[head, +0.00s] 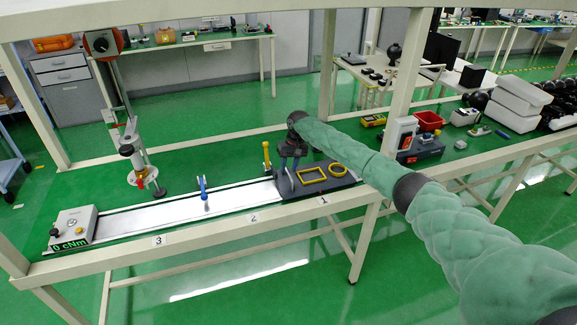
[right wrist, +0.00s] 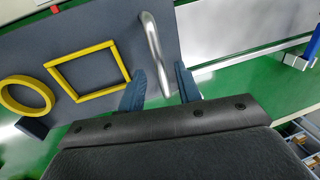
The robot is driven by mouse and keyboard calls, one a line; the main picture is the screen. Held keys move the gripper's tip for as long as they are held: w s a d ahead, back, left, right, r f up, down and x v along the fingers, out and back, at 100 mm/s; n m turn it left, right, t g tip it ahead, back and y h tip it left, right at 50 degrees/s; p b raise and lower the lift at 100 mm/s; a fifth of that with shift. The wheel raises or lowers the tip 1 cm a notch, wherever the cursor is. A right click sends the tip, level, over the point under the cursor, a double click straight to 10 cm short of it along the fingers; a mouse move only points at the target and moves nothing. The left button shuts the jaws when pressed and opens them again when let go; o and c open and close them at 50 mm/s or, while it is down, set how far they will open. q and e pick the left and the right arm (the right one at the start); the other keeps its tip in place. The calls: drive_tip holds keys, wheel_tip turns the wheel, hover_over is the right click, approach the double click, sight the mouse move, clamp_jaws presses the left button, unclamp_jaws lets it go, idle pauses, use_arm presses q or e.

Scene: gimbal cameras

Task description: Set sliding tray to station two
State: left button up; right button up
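The sliding tray (head: 302,190) is a dark flat plate at the right end of a silver rail (head: 228,196), beside label 1 (head: 323,201). It carries a yellow square frame (head: 311,175) and a yellow ring (head: 338,169). A bent metal handle (right wrist: 152,45) stands at the tray's left end. My right gripper (head: 290,166) is over that end. In the right wrist view, its blue fingers (right wrist: 160,88) are open, one on each side of the handle's near end; I cannot tell whether they touch it. Label 2 (head: 253,219) is left of the tray. My left gripper is out of view.
A yellow post (head: 266,156) stands behind the rail and a blue-handled post (head: 204,192) by the rail farther left. Label 3 (head: 157,240) and a control box (head: 72,228) are at the left. The rail's surface left of the tray looks clear.

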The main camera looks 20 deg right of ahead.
drive_tip(key=shift+s+a+f, duration=0.1)
drive_tip(key=shift+f, duration=0.2)
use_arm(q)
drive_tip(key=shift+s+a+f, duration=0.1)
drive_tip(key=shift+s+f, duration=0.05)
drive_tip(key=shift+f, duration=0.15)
use_arm(e)
drive_tip(key=shift+f, duration=0.15)
clamp_jaws()
